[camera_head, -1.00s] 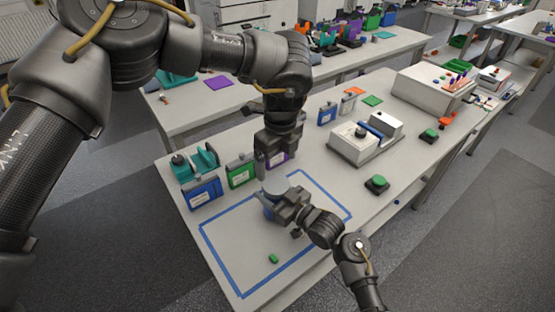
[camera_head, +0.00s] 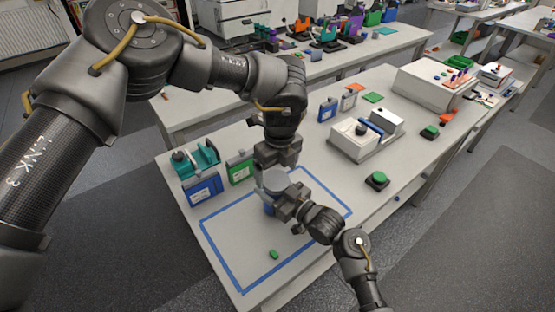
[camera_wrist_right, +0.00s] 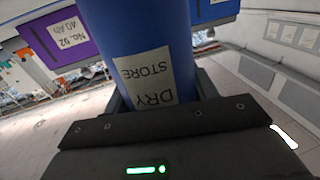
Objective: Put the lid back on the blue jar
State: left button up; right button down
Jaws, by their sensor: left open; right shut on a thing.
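The blue jar (camera_head: 269,209) stands inside the blue taped rectangle, mostly hidden behind my right gripper in the head view. A round grey lid (camera_head: 273,182) shows at its top; whether it is fully seated I cannot tell. My right gripper (camera_head: 283,209) is shut around the jar's side. In the right wrist view the jar (camera_wrist_right: 150,40) fills the middle between the fingers, with a "DRY STORE" label; its top is out of frame. My left gripper (camera_head: 270,172) is open, pointing down close at the lid. Contact between them is unclear.
Blue (camera_head: 203,189) and green (camera_head: 240,168) packs stand behind the blue tape (camera_head: 222,264). A small green piece (camera_head: 274,254) lies inside it. A white device (camera_head: 366,136) and a green button (camera_head: 377,180) are to the right. The front of the taped area is mostly clear.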

aim_at(276, 180)
pick_arm(q)
jog(key=shift+a+f, duration=0.1)
jog(key=shift+f, duration=1.45)
jog(key=c, duration=1)
jog(key=m, duration=0.6)
jog(key=shift+m, duration=0.3)
jog(key=o, duration=1.1)
jog(key=shift+r, duration=0.1)
